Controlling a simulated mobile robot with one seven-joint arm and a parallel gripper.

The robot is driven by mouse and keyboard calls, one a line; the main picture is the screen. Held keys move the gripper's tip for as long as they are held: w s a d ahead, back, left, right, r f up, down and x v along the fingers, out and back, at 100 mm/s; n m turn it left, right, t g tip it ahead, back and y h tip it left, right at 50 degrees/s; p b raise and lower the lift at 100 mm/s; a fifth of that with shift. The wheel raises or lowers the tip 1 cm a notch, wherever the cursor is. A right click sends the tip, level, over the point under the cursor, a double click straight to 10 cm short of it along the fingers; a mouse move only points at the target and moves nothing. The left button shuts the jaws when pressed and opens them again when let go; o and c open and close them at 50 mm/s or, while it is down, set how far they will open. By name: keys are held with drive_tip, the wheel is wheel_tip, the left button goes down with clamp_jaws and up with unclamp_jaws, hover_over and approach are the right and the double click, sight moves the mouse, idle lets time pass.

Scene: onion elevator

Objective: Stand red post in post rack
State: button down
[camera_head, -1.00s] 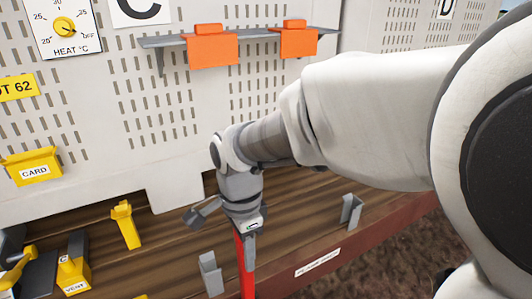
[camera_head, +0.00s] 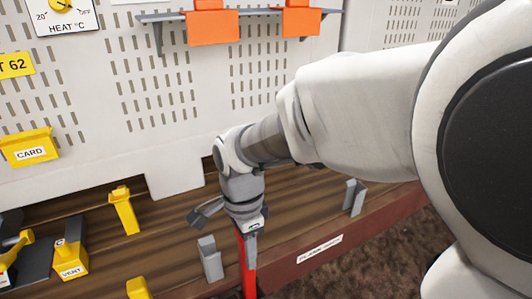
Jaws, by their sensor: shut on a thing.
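The red post (camera_head: 246,275) hangs below my gripper (camera_head: 243,236), which is shut on its upper end. The post looks near upright with a slight tilt, and its lower end is out of the picture. Two grey upright brackets stand on the wooden deck, one (camera_head: 210,259) just left of the post and one (camera_head: 353,198) to the right; I cannot tell whether they are the post rack. The post is in front of the deck's edge or over it; I cannot tell whether it touches the left bracket.
A yellow post-like piece (camera_head: 124,211) and a yellow VENT box (camera_head: 71,260) stand at the left of the deck (camera_head: 300,205). A yellow CARD holder (camera_head: 29,148) is on the grey wall. Orange blocks (camera_head: 213,27) sit on a wall shelf. Brown ground lies beyond the red-brown edge (camera_head: 330,242).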

drive_tip(key=shift+f+b, duration=0.9)
drive_tip(key=shift+f, duration=0.6)
drive_tip(key=shift+c, duration=2.2)
unclamp_jaws()
